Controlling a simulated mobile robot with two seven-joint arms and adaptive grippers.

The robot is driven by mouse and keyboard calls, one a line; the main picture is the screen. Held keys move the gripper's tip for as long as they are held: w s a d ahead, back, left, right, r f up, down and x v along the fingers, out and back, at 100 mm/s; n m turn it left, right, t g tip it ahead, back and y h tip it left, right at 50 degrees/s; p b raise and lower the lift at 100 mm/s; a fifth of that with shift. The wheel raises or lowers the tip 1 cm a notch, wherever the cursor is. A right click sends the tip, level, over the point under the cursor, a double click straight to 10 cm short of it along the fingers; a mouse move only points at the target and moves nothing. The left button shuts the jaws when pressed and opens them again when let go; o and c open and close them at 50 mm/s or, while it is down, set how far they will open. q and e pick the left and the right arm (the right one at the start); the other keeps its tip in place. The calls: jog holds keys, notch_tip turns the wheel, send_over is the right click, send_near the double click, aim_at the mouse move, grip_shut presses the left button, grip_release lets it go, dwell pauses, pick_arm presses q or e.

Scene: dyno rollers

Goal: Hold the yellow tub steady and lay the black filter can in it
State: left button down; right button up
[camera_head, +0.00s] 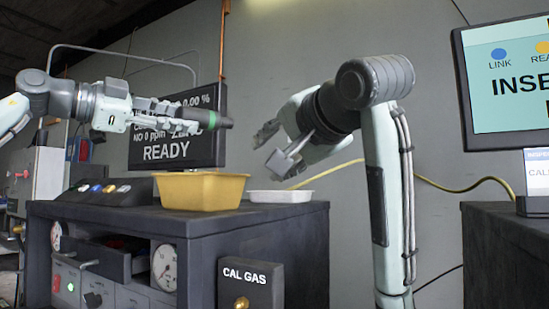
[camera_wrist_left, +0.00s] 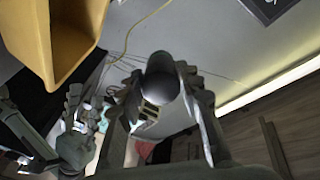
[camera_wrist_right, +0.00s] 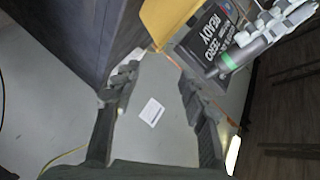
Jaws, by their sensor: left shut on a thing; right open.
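The yellow tub (camera_head: 202,190) stands upright on the dark cabinet top, its inside hidden in the head view. It also shows in the left wrist view (camera_wrist_left: 38,40) and at the top of the right wrist view (camera_wrist_right: 165,20). My left gripper (camera_head: 192,122) is shut on the black filter can (camera_head: 222,121), a dark cylinder with a green band, held roughly level above the tub. The can's round end shows between the fingers in the left wrist view (camera_wrist_left: 163,85). My right gripper (camera_head: 272,148) is open and empty, above and right of the tub, not touching it.
A white tray (camera_head: 281,197) sits right of the tub on the cabinet (camera_head: 190,228). A monitor (camera_head: 165,150) reading READY stands behind the tub, a button panel (camera_head: 105,192) to its left. A CAL GAS box (camera_head: 250,280) is at the cabinet's front. A second screen (camera_head: 505,85) is at right.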

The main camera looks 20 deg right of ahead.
jog(key=x, duration=1.2)
jog(key=shift+f, duration=0.1)
jog(key=shift+s, duration=0.1)
grip_shut()
pick_arm(q)
jog(key=shift+s, duration=0.1)
